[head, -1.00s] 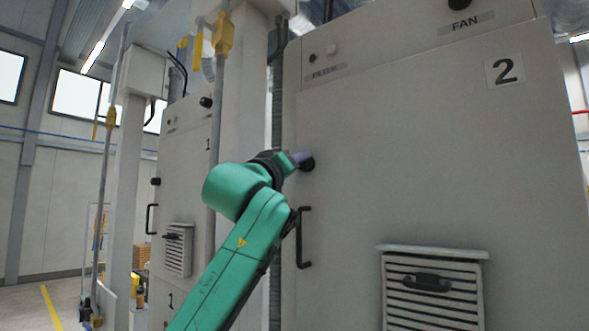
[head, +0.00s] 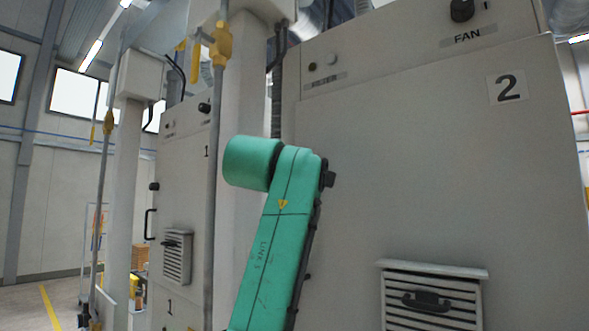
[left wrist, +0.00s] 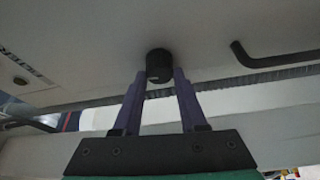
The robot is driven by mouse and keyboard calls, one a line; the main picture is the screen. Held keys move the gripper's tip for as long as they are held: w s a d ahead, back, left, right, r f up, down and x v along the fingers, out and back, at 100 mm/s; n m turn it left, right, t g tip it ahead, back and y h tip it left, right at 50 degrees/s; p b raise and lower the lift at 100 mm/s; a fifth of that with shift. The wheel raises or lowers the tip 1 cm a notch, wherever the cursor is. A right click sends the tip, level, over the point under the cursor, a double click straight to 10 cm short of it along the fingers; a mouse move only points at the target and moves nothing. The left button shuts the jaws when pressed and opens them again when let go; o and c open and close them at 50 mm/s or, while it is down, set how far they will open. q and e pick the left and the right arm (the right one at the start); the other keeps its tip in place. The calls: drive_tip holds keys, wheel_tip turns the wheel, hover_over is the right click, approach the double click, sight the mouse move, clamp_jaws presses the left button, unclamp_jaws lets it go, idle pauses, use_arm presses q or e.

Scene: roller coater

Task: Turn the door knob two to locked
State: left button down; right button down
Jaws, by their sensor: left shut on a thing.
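The cabinet door marked 2 (head: 440,170) fills the right of the head view. Its round black door knob (left wrist: 159,64) shows at the upper middle of the left wrist view. The purple fingertips of my left gripper (left wrist: 160,76) are on either side of the knob and shut on it. In the head view my green left arm hides the knob and this gripper. The knob's turn angle cannot be read from either view. My right gripper is not in view.
A bent black handle (left wrist: 270,60) is beside the knob in the left wrist view. A louvred vent (head: 430,300) juts from the door low down. The FAN switch (head: 462,10) is above the door. Cabinet one (head: 185,200) and a vertical pipe (head: 215,180) are to the left.

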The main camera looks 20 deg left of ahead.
use_arm(q)
drive_tip(key=shift+d+r+n, duration=0.1)
drive_tip(key=shift+n, duration=0.6)
drive_tip(key=shift+g, duration=0.3)
drive_tip(key=c, duration=0.5)
unclamp_jaws()
drive_tip(key=shift+o, duration=0.3)
drive_tip(key=shift+w+d, duration=0.2)
drive_tip(key=shift+w, duration=0.15)
drive_tip(key=s+b, duration=0.7)
drive_tip(key=s, duration=0.7)
drive_tip(key=shift+s, duration=0.25)
drive_tip(key=shift+d, duration=0.1)
